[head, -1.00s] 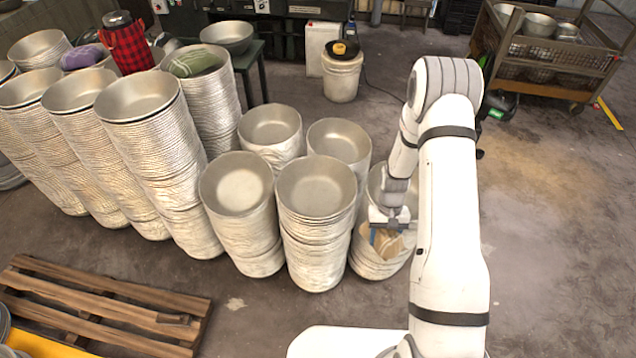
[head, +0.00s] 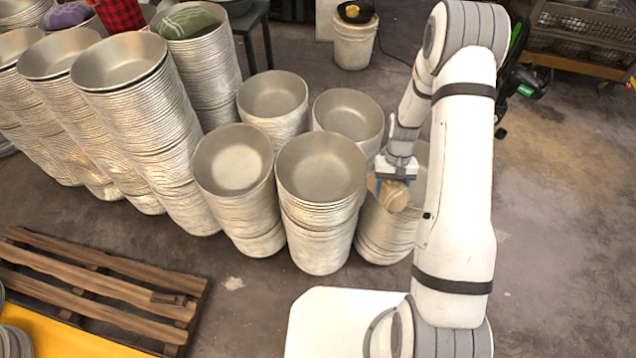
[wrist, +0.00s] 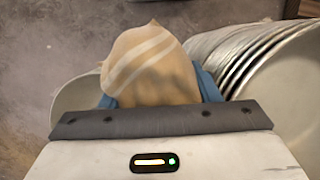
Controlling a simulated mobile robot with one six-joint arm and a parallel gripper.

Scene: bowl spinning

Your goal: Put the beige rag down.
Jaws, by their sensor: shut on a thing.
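The beige rag (head: 394,196) is bunched up in my gripper (head: 393,185), over the right-hand stack of metal bowls (head: 385,238). In the wrist view the rag (wrist: 150,68), with pale stripes, bulges up between the blue fingers of my gripper (wrist: 155,88). The gripper is shut on the rag. A bowl rim (wrist: 75,105) shows to the left behind the rag. My arm hides part of the right-hand stack, and I cannot tell whether the rag touches the bowl.
Several other bowl stacks stand left, the nearest (head: 318,220) beside the gripper's stack. A wooden pallet (head: 95,290) lies at lower left. A white bucket (head: 354,42) stands at the back. A wire-sided cart (head: 580,40) is at the back right. The floor at right is clear.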

